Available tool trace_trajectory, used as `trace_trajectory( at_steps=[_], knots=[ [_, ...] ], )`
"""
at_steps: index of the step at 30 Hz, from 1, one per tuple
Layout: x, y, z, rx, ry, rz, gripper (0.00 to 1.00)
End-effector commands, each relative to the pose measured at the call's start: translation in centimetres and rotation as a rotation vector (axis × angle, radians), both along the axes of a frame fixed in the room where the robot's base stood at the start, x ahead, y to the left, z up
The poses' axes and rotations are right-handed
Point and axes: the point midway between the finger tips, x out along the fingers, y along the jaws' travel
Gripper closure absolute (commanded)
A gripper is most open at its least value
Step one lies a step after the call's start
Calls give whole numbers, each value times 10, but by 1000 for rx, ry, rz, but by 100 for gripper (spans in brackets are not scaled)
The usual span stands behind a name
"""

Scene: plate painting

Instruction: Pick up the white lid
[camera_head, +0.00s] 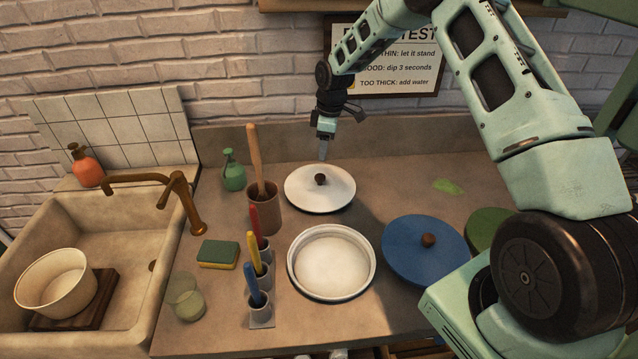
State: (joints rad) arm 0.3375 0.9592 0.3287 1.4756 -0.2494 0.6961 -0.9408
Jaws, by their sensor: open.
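The white lid (330,197) lies on the counter near its back. It is round with a dark brown knob (320,179) at its middle. My gripper (323,155) hangs pointing down above the knob, with a small gap seen between the fingertips and the knob. It is open and holds nothing. The far finger is hard to make out from this side.
A white pan (332,262) stands in front of the lid. A blue lid (425,250) and a green lid (487,229) lie to the right. A brown pot (264,215) with a wooden handle (254,158) stands close left. Brushes in cups (263,283) stand front left.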

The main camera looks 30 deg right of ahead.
Motion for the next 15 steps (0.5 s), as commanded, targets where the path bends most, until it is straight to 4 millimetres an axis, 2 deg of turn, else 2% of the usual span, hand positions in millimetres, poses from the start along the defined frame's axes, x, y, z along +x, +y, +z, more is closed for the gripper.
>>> trace_trajectory(
  at_steps=[6, 15],
  knots=[
    [2, 4, -35, 1, 2, -1, 45],
    [1, 6, -56, 0, 2, 0, 45]
  ],
)
